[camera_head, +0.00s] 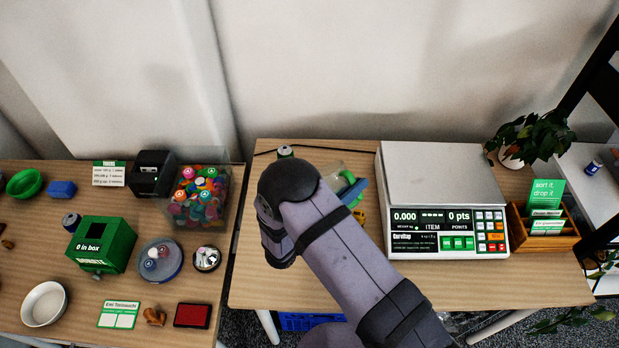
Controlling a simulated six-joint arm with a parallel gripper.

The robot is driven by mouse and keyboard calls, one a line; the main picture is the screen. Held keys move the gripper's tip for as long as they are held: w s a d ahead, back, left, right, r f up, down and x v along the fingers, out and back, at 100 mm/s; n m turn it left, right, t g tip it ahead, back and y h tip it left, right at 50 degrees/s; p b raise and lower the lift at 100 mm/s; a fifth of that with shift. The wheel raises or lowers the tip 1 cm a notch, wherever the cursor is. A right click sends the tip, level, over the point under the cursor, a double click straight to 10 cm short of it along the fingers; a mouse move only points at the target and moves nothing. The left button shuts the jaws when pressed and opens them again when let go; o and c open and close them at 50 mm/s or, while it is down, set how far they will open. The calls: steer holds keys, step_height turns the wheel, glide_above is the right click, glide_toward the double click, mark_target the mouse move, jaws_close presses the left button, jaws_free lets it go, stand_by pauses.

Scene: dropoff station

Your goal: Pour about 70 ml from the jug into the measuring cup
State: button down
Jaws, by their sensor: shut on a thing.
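I cannot make out the jug or the measuring cup in the head view. My arm reaches up over the left part of the right-hand table and bends back down at its black joint. It hides what lies below and behind it. My gripper is not visible, so its hold cannot be seen.
A scale (440,176) reading 0.000 stands right of my arm, with a wooden card box (545,241) and a plant (530,135) beyond. The left table holds a green donation box (101,243), a tub of coloured tokens (198,197) and a white bowl (44,304). A gap separates the tables.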

steer(key=shift+w+a+r+n+p, duration=0.25)
steer(key=shift+w+a+n, duration=0.2)
steer(key=shift+n, duration=0.55)
steer(key=shift+w+a+r+n+p, duration=0.15)
steer(key=shift+w+a+r+n, duration=0.2)
steer(key=shift+n, duration=0.65)
stand_by(2.8)
steer(key=shift+s+d+f+m, duration=0.25)
steer(key=shift+s+m, duration=0.05)
steer(key=shift+m, duration=0.3)
steer(key=m, duration=0.1)
steer(key=s+d+f+m+b, duration=0.1)
steer(key=m+b, duration=0.1)
steer(key=m, duration=0.1)
steer(key=shift+s+d+f, duration=0.3)
steer(key=shift+d, duration=0.1)
steer(key=shift+s+d+r+p, duration=0.15)
steer(key=shift+r+p, duration=0.1)
steer(key=shift+p, duration=0.1)
steer(key=shift+s+d+r+m, duration=0.1)
steer(key=shift+s+d+m, duration=0.25)
steer(key=shift+m, duration=0.35)
